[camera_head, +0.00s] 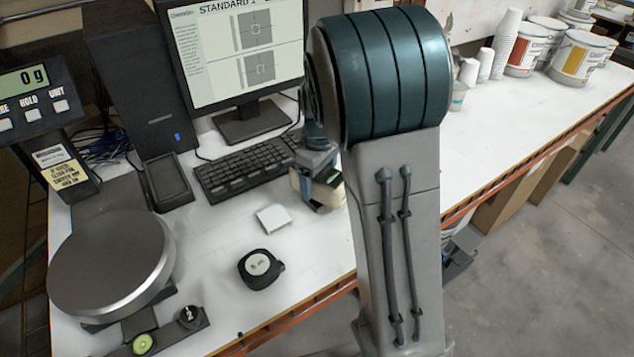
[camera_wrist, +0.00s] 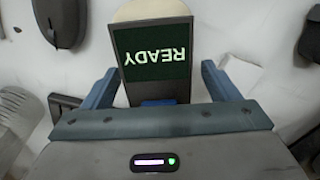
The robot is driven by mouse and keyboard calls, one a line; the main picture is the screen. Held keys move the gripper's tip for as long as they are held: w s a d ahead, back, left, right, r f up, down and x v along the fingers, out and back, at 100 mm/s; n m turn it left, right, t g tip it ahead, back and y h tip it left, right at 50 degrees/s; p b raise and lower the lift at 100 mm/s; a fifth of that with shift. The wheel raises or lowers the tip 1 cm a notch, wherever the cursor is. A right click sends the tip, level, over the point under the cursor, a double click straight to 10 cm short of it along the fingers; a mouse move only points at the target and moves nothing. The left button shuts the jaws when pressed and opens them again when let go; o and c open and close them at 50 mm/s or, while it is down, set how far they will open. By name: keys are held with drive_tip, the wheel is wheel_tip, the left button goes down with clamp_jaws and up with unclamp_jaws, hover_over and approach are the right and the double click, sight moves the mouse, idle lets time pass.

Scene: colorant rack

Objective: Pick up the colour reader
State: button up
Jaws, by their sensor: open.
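The colour reader (camera_wrist: 152,62) lies between the two fingers of my gripper (camera_wrist: 160,88) in the wrist view. It has a cream end and a dark screen that reads READY, upside down in that view. The blue fingers stand open on either side of it, with a visible gap on each side. In the head view the cream and dark reader (camera_head: 330,192) is on the white worktop below my gripper (camera_head: 318,168). My arm hides part of both there.
A white tile (camera_head: 273,218) and a round black device (camera_head: 261,268) lie left of the reader. A keyboard (camera_head: 245,168) and monitor (camera_head: 240,50) stand behind. A scale (camera_head: 112,258) is at left. Paint tins (camera_head: 575,55) and cups stand far right. A dark object (camera_wrist: 62,20) shows in the wrist view.

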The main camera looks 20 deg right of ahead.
drive_tip(key=c, duration=1.5)
drive_tip(key=shift+w, duration=0.1)
drive_tip(key=shift+c, duration=0.8)
drive_tip(key=shift+r, duration=0.15)
